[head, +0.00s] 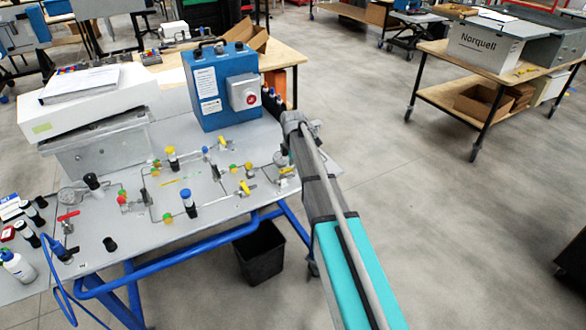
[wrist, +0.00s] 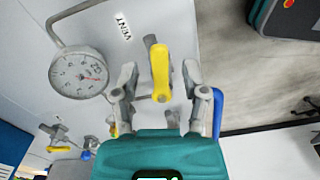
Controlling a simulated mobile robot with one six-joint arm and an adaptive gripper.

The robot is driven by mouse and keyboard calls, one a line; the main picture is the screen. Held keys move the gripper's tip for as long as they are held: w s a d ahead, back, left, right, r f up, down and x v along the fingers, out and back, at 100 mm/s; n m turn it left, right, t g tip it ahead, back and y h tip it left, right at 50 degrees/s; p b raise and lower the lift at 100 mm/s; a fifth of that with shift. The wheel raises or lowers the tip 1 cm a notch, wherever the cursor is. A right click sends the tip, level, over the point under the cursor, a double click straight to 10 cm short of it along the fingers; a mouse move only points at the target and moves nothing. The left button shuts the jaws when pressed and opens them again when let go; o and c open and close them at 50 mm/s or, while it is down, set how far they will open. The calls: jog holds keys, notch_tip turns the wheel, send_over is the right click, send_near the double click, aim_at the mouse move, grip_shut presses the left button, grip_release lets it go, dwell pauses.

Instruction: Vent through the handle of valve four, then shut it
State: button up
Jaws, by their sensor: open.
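A yellow valve handle (wrist: 160,70) stands in the middle of the wrist view, near a label reading VENT (wrist: 121,27). No valve number is readable, so I cannot tell if it is valve four. My gripper (wrist: 160,76) is open, with one finger on each side of the yellow handle. Gaps show between handle and fingers. A round pressure gauge (wrist: 78,73) is to the left.
Other yellow levers (head: 245,188) and a red lever (head: 68,215) are on the panel. A blue box with a red button (head: 220,85) stands behind. A black bin (head: 261,252) is below; open floor lies right.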

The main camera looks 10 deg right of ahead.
grip_shut()
dwell(0.3)
jog(key=shift+s+m, duration=0.15)
jog(key=shift+m, duration=0.25)
jog(key=m, duration=0.1)
jog(key=s+m, duration=0.1)
jog(key=m, duration=0.1)
jog(key=shift+s+a, duration=0.1)
jog(key=shift+s, duration=0.05)
jog(key=m, duration=0.2)
jog(key=s+m, duration=0.1)
jog(key=m, duration=0.1)
jog(key=shift+a, duration=0.25)
jog(key=m, duration=0.1)
jog(key=s+a+m, duration=0.1)
jog(key=m, duration=0.1)
jog(key=shift+m, duration=0.3)
jog(key=shift+s+a+m, duration=0.15)
jog(key=shift+a+m, duration=0.15)
jog(key=shift+m, duration=0.75)
jog(key=shift+s+a+m, duration=0.15)
jog(key=shift+a+m, duration=0.1)
jog(key=shift+m, duration=0.8)
